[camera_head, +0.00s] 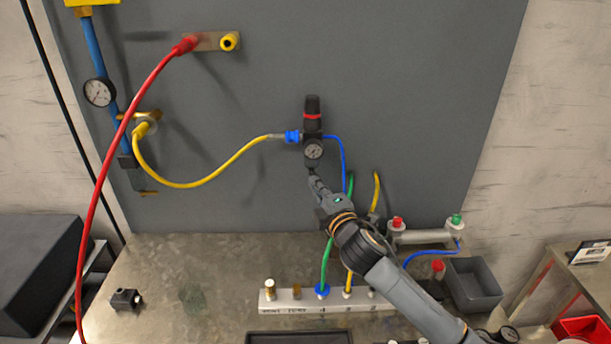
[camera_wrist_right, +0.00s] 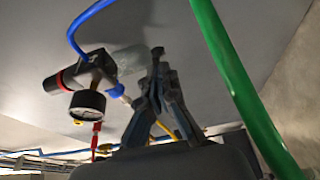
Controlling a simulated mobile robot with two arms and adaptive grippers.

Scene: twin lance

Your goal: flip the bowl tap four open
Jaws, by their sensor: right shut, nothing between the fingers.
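A regulator (camera_head: 312,115) with a black knob, a red ring and a round gauge (camera_head: 313,151) is mounted on the grey panel. It also shows in the right wrist view (camera_wrist_right: 95,70), where a pale, see-through part that looks like its bowl (camera_wrist_right: 128,60) lies next to my fingertips. My right gripper (camera_head: 313,178) is just below the gauge, pointing up, and its fingers (camera_wrist_right: 157,55) are shut and empty. I cannot tell whether they touch the bowl. A tap on the bowl cannot be made out; the gripper may hide it. My left gripper is not in view.
A green hose (camera_wrist_right: 230,80) passes close beside my right gripper. A yellow hose (camera_head: 205,183) and a blue hose (camera_head: 343,160) run to the regulator. A white manifold (camera_head: 282,300) stands on the bench below. The bench's left part is mostly clear.

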